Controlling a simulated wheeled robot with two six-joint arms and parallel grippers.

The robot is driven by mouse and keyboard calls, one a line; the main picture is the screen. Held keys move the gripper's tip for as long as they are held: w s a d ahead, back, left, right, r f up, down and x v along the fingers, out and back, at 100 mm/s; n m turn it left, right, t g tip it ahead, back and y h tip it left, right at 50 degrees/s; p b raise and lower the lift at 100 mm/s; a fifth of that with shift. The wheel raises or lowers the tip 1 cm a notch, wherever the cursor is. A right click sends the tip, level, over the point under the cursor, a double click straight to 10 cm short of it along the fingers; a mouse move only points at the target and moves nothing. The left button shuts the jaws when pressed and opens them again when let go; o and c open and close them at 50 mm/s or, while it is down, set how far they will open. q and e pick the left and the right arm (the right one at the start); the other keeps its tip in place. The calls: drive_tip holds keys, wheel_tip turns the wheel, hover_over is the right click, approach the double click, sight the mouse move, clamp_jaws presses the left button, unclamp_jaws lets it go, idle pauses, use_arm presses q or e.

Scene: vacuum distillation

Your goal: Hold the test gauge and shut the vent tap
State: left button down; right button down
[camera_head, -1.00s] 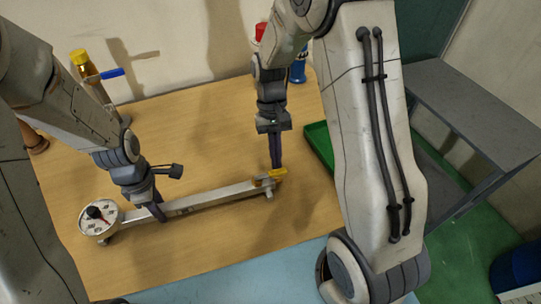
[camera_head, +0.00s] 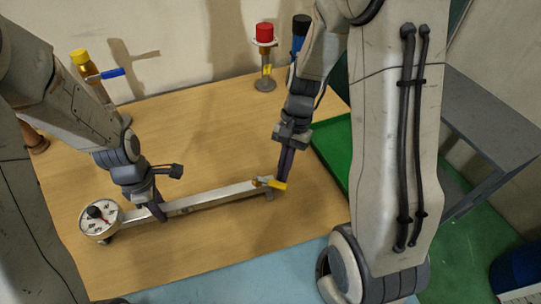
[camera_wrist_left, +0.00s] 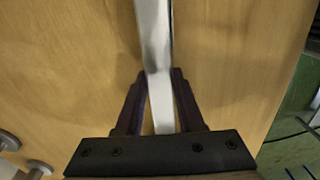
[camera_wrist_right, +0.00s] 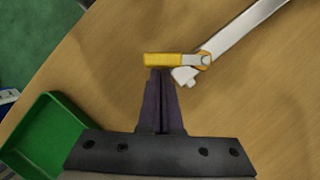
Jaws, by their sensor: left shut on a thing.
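The test gauge is a long grey metal bar (camera_head: 220,197) with a round white dial (camera_head: 99,217) at its left end. The vent tap at its right end has a yellow handle (camera_head: 276,185), angled from the bar's line. The handle also shows in the right wrist view (camera_wrist_right: 163,59). My left gripper (camera_head: 158,212) is shut on the bar near the dial; the left wrist view shows the bar (camera_wrist_left: 157,60) between its fingers. My right gripper (camera_head: 281,183) has its fingers together, tips against or very close to the yellow handle; exact contact is unclear.
A green tray (camera_head: 333,150) lies to the right of my right gripper. A red-topped stand (camera_head: 264,62) and a yellow-capped brown bottle (camera_head: 83,64) with a blue lever (camera_head: 113,72) stand at the back. The middle of the wooden table (camera_head: 190,130) is clear.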

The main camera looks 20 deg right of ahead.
sight(273, 185)
drive_tip(key=shift+s+a+m+t+y, duration=0.25)
drive_tip(key=shift+s+m, duration=0.35)
drive_tip(key=shift+m, duration=0.3)
drive_tip(key=shift+s, duration=0.2)
drive_tip(key=shift+s+a, duration=0.7)
drive_tip(key=shift+s, duration=0.1)
drive_tip(key=shift+w+a, duration=0.4)
drive_tip(key=shift+w, duration=0.35)
drive_tip(key=d, duration=0.4)
drive_tip(key=shift+w+d, duration=0.1)
drive_tip(key=shift+w, duration=0.3)
drive_tip(key=s+v, duration=0.2)
drive_tip(key=v, duration=0.7)
drive_tip(key=shift+w+d+r, duration=0.2)
drive_tip(key=shift+d+r, duration=0.2)
drive_tip(key=shift+r, duration=0.1)
